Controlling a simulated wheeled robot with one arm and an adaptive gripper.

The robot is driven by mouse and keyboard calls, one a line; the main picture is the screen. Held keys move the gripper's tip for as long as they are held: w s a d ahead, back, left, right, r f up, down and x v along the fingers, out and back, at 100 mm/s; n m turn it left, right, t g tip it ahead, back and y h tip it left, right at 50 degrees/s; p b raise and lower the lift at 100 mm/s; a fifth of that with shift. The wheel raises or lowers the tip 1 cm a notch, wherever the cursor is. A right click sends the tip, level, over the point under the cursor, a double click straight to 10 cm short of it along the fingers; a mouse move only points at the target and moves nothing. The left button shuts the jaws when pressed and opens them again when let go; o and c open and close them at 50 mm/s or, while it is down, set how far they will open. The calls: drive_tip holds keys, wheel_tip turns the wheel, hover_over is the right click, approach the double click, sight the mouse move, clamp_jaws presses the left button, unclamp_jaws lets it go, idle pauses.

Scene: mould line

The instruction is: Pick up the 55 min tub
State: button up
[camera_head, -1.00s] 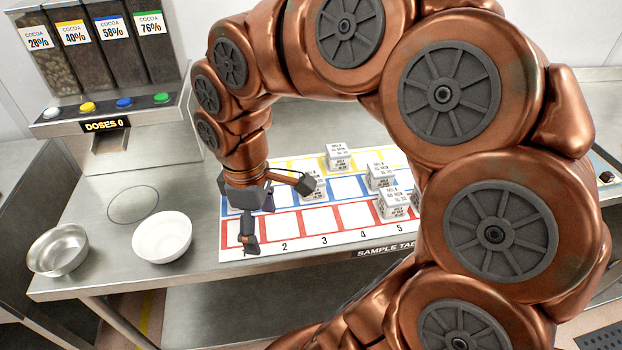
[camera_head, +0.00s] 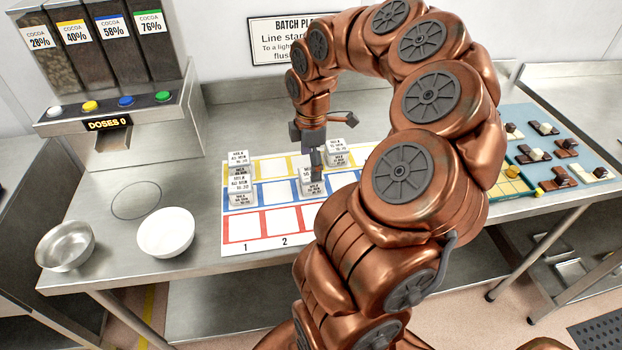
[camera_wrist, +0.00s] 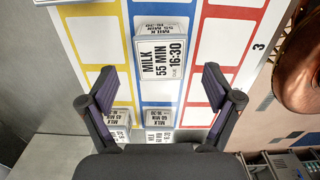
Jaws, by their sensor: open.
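The 55 min tub is a small white block-like tub (camera_wrist: 160,52) with black print, "MILK 55 MIN 16:30". It stands in the blue row of the sample mat, around column 3, and shows in the head view (camera_head: 312,184), partly hidden by my gripper. My gripper (camera_wrist: 158,76) is open above it in the wrist view. The fingers are spread on either side of the tub's column, below its label in the picture, with nothing between the pads. In the head view my gripper (camera_head: 330,140) hangs over the mat's middle; its height above the tub is hard to tell.
Another tub (camera_head: 336,154) stands close behind in the yellow row. Two tubs (camera_head: 238,162) (camera_head: 240,188) stand at column 1. A white bowl (camera_head: 166,232) and a metal bowl (camera_head: 65,246) lie to the left. The mat's red row is clear at the front left.

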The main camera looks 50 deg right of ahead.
drive_tip(key=shift+s+f+p, duration=0.1)
drive_tip(key=shift+f+p, duration=0.95)
drive_tip(key=shift+f, duration=1.45)
drive_tip(key=c, duration=1.3)
